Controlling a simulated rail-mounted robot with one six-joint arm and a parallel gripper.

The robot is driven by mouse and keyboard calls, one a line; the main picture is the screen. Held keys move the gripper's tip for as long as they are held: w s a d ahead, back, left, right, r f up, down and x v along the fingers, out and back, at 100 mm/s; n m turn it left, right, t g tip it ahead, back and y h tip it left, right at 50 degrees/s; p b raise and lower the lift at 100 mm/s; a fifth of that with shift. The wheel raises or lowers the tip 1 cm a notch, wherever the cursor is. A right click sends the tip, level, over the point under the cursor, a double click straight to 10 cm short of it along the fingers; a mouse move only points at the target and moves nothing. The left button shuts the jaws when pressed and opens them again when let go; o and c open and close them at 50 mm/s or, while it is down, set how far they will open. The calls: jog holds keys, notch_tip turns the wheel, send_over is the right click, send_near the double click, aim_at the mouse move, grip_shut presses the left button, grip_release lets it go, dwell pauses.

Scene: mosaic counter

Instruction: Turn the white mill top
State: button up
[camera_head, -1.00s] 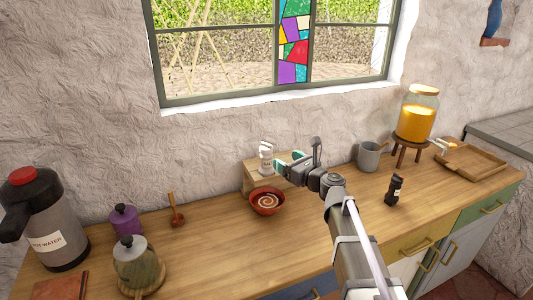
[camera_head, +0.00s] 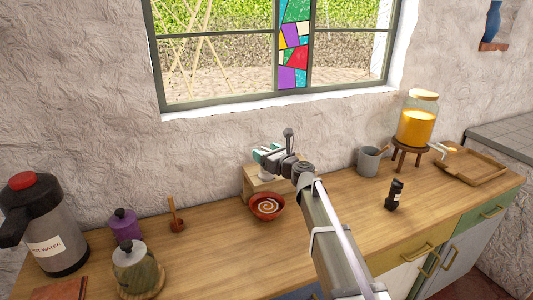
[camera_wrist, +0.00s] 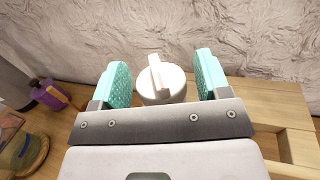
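The white mill top (camera_wrist: 161,84) is a round knob with a raised bar across it, seen from above in the wrist view. My gripper (camera_wrist: 161,66) is open, with one teal finger pad on each side of the top. Narrow gaps show between the pads and the top, so it is not clamped. In the head view my gripper (camera_head: 264,154) is over the mill on the small wooden stand (camera_head: 253,187). It hides most of the mill there; only a bit of white body shows below the fingers.
A red bowl (camera_head: 267,207) with a swirl stands just in front of the stand. A black mill (camera_head: 394,195) and a grey mug (camera_head: 369,161) are to the right. A purple pot (camera_head: 124,225) and a hot water jug (camera_head: 47,228) are at left. The wall is close behind.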

jog(key=c, duration=0.8)
jog(key=shift+m+t+h, duration=0.4)
jog(key=shift+s+m+t+h, duration=0.1)
jog(key=shift+m+t+h, duration=0.75)
jog(key=shift+h, duration=0.35)
jog(key=shift+m+t+h, duration=0.5)
jog(key=shift+m+h, duration=0.5)
jog(key=shift+h, duration=0.4)
jog(key=shift+m+t+h, duration=0.45)
jog(key=shift+m+h, duration=0.5)
jog(key=shift+h, duration=0.45)
jog(key=shift+h, duration=0.3)
jog(key=o, duration=0.9)
